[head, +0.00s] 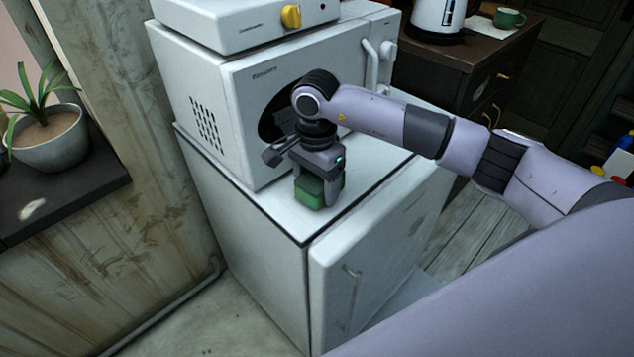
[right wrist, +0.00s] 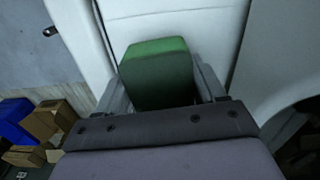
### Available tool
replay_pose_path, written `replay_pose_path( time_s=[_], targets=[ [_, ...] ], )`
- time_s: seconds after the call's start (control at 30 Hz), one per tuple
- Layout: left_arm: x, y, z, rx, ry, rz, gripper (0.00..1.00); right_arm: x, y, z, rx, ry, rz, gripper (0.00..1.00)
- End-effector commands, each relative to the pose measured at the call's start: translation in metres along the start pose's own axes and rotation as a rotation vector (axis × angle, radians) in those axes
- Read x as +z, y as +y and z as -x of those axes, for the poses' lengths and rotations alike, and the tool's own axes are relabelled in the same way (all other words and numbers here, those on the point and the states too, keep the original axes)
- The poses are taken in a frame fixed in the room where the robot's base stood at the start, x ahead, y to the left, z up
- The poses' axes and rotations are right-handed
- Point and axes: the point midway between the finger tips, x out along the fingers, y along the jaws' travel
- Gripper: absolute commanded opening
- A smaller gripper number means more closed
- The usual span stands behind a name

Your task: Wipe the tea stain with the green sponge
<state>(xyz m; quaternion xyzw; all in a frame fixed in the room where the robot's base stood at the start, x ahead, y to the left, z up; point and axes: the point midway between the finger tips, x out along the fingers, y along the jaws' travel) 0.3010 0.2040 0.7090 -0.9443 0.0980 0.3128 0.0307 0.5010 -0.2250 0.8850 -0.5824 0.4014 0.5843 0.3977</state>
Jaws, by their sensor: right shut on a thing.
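The green sponge (head: 311,194) is a small block between the fingers of my right gripper (head: 320,183), which points down and is shut on it. The sponge is over the white top of the small fridge (head: 262,198), close to its front edge and in front of the microwave. I cannot tell whether its underside touches the top. In the right wrist view the sponge (right wrist: 158,75) sits between both fingers, with white surfaces behind it. I see no tea stain on the visible part of the fridge top; the sponge and gripper cover part of it. My left gripper is not in view.
The microwave (head: 226,72) stands close behind the gripper, with a white appliance with a yellow knob (head: 291,16) on it. A potted plant (head: 48,140) is on a ledge at left. A kettle (head: 437,18) and green mug (head: 509,18) stand on the dark cabinet at back right.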

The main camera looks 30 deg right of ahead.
Motion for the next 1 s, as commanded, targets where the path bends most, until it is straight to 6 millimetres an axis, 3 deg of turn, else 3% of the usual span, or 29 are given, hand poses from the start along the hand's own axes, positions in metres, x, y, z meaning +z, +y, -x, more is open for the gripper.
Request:
replay_pose_path(
  time_s=[0.03,0.6,1.0],
  targets=[
    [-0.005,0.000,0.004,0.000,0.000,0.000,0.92,-0.002,-0.001,0.015,-0.007,0.002,-0.003,0.41],
    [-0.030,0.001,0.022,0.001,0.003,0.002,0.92,-0.001,0.001,0.065,-0.006,0.002,-0.016,0.41],
    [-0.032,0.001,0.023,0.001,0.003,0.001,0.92,-0.001,0.001,0.069,-0.005,0.002,-0.019,0.41]
  ],
)
